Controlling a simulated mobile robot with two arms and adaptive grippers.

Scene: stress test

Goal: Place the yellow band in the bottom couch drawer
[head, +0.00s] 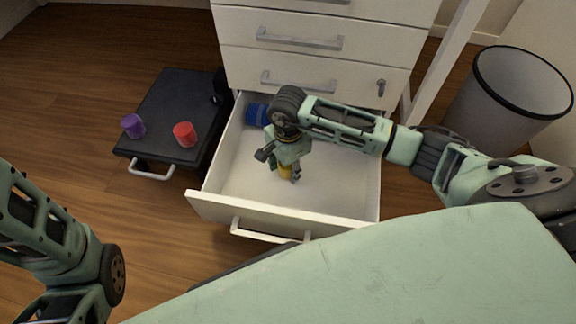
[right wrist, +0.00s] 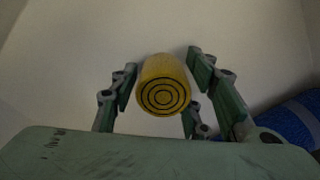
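The yellow band (head: 286,172) is a small cylinder inside the open bottom drawer (head: 330,197) of a white cabinet. In the right wrist view the band (right wrist: 163,85) shows its ringed end towards the camera. My right gripper (head: 283,172) points down into the drawer. In the right wrist view its fingers (right wrist: 162,75) stand on both sides of the band, with narrow gaps seeming to show beside it. The gripper looks open around the band, not clamped. The right arm hides part of the drawer. Only links of my left arm show at the lower left; its gripper is out of frame.
A blue cylinder (head: 257,114) lies at the drawer's back left and also shows in the right wrist view (right wrist: 292,119). A purple cylinder (head: 132,125) and a red one (head: 184,134) sit on a low black platform (head: 180,93). A bin (head: 508,100) stands at the right.

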